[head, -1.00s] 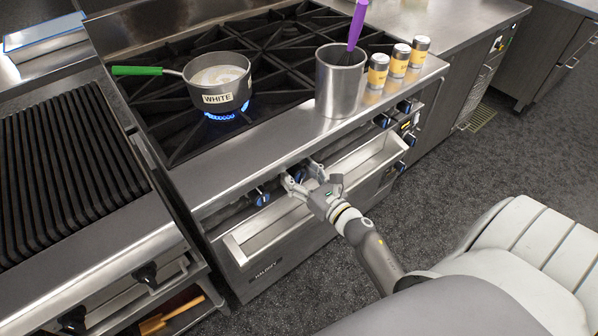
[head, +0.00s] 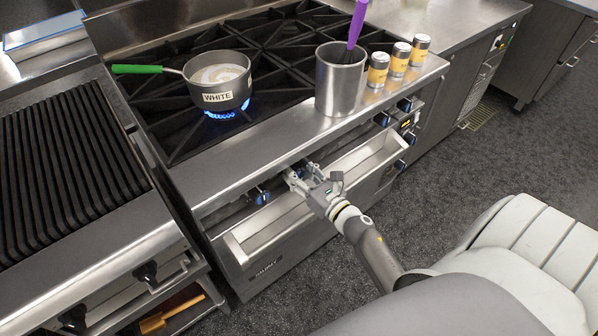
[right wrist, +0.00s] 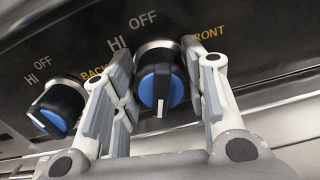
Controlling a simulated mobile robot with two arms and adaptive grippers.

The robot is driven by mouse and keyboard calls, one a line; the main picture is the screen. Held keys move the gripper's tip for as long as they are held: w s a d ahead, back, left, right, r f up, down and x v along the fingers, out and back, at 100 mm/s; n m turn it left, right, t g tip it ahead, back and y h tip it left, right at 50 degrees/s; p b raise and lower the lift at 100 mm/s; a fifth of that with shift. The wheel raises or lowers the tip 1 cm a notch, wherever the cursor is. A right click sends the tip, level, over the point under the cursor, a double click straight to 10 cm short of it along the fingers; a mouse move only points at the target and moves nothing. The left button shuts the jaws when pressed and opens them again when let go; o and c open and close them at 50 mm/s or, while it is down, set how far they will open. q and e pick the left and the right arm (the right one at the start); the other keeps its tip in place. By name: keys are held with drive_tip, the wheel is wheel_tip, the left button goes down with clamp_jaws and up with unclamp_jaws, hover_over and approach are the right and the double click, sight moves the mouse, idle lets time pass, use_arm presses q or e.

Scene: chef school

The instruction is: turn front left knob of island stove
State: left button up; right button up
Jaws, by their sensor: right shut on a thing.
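The island stove (head: 180,150) has a row of knobs under its steel front edge. My right gripper (head: 297,178) is at the front panel, shut on a black knob with a blue face. In the right wrist view this front knob (right wrist: 160,88) sits between the two fingers, below the letters HI and OFF and left of a partly covered label reading RONT. Its white mark points down. In the head view the gripper hides most of this knob. My left gripper is not in view.
The back knob (right wrist: 55,108) is just left of the gripped one. A pan labelled WHITE (head: 218,80) stands over a blue flame (head: 228,112). A steel canister (head: 340,85) and several small cans (head: 398,60) stand on the ledge. A drawer-like trough (head: 345,170) juts out below the knobs.

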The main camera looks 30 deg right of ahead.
drive_tip(key=m, duration=0.3)
drive_tip(key=shift+m, duration=0.3)
drive_tip(key=m, duration=0.4)
drive_tip(key=shift+d+m, duration=0.15)
drive_tip(key=shift+m, duration=0.15)
drive_tip(key=m+p, duration=0.1)
drive_tip(key=m, duration=0.2)
drive_tip(key=shift+f+m, duration=0.1)
drive_tip(key=shift+m, duration=0.2)
drive_tip(key=m+p, duration=0.1)
drive_tip(key=m, duration=0.3)
drive_tip(key=shift+m, duration=0.3)
drive_tip(key=m+p, duration=0.1)
drive_tip(key=m, duration=0.2)
drive_tip(key=shift+f+m, duration=0.15)
drive_tip(key=shift+m, duration=0.15)
drive_tip(key=m+p, duration=0.1)
drive_tip(key=m, duration=0.7)
drive_tip(key=shift+f+p, duration=0.15)
drive_tip(key=shift+p, duration=0.25)
drive_tip(key=shift+m+p, duration=0.3)
drive_tip(key=shift+m, duration=1.4)
drive_tip(key=shift+f, duration=0.1)
